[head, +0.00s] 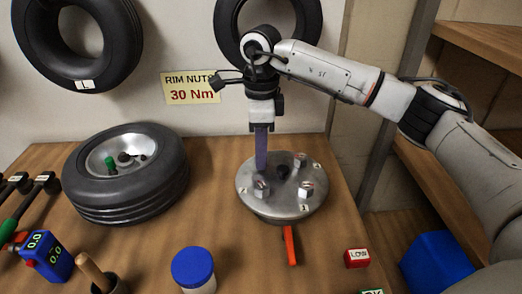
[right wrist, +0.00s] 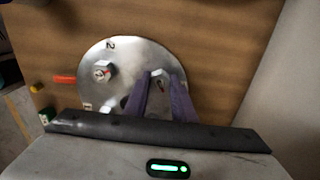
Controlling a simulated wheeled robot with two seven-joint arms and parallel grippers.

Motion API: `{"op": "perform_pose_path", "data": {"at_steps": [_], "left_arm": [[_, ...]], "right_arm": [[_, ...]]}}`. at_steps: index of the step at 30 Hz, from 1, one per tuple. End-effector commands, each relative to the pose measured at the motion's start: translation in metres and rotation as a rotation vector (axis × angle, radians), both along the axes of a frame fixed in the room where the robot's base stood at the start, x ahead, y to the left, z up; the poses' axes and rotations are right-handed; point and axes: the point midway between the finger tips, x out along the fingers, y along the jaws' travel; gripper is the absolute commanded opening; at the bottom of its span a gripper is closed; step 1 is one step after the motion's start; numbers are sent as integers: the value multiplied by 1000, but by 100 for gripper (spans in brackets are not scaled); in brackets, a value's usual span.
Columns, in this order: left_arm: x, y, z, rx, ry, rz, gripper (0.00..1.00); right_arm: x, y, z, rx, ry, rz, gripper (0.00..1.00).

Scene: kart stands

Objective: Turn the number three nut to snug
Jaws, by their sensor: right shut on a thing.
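The silver disc (head: 285,208) lies on the wooden table with nuts standing on it; it also shows in the right wrist view (right wrist: 135,55). My right gripper (head: 262,167) points straight down at the disc's far left part. In the right wrist view its purple fingers (right wrist: 162,78) are shut around a hex nut (right wrist: 158,73). By its place after two, this looks like number three; its label is hard to read. In the head view the fingers hide it. The nut by label two (head: 262,188) and the nut by label one (head: 306,190) stand free. My left gripper is out of view.
A tyre (head: 160,195) on a rim lies left of the disc. An orange handle (head: 290,245) sticks out at the disc's front. A blue-lidded jar (head: 193,266) and a red LOW block (head: 357,258) stand in front. A blue 0.0 display unit (head: 48,257) is at left.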

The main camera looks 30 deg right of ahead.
Motion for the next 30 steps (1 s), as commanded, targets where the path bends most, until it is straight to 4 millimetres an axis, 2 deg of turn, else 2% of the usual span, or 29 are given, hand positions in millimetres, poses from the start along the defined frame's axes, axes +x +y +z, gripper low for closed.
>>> {"op": "perform_pose_path", "data": {"at_steps": [15,30], "left_arm": [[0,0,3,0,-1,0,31],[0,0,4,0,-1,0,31]], "right_arm": [[1,-1,1,-1,-2,-420,1],[1,-1,1,-1,-2,-560,1]]}}
